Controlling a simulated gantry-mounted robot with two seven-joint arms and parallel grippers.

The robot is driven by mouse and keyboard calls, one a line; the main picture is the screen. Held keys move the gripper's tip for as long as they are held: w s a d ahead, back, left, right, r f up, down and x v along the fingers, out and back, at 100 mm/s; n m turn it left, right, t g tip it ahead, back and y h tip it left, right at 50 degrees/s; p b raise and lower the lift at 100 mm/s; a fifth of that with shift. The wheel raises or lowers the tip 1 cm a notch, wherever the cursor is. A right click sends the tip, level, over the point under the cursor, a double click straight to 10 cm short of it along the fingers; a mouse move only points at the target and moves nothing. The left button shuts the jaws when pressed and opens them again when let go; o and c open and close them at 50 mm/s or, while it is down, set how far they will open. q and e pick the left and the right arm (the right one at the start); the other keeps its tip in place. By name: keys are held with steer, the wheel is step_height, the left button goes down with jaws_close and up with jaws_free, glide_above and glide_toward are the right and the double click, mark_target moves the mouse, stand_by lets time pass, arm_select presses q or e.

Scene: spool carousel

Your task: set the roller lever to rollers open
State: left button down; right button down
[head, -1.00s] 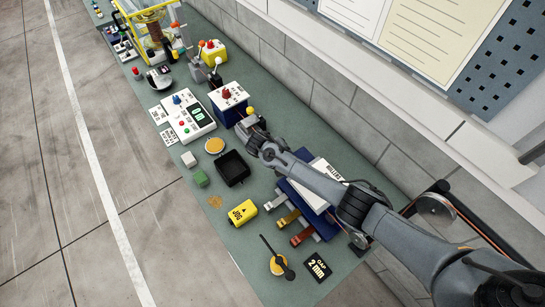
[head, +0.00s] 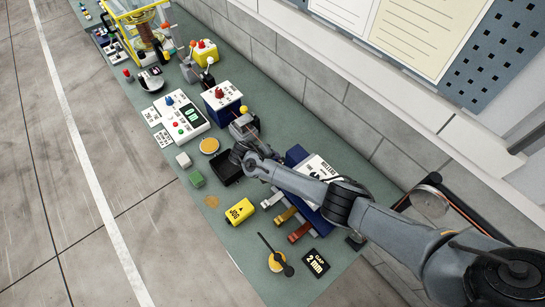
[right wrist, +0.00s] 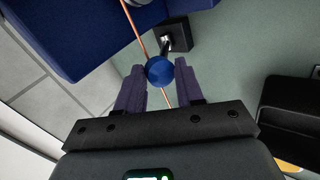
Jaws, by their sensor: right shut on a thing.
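A lever with a blue ball knob (right wrist: 160,70) stands on a small black base (right wrist: 176,34) in the right wrist view. My right gripper (right wrist: 160,86) has its two dark fingers on either side of that knob and is shut on it. In the head view my right gripper (head: 243,127) is beside the blue box with a white top and red knob (head: 221,100); the blue knob is hidden there. A yellow ball (head: 244,109) shows just beyond the gripper. No lever label is readable near it. My left gripper is not in view.
A black tray (head: 225,172) lies close under my right wrist. A white control panel (head: 181,117) stands to the left. A blue box with a white label (head: 299,156) lies under my forearm. A thin orange line (right wrist: 134,22) passes behind the knob. The wall bounds the bench's far side.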

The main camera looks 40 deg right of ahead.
steer(key=shift+s+a+f, duration=0.15)
steer(key=shift+a+f, duration=0.15)
steer(key=shift+f, duration=0.2)
steer(key=c, duration=1.1)
jaws_free()
steer(key=o, duration=0.3)
steer(key=shift+a, duration=0.25)
steer(key=shift+r, duration=0.1)
steer(key=shift+d+r, duration=0.1)
steer(key=shift+v, duration=5.4)
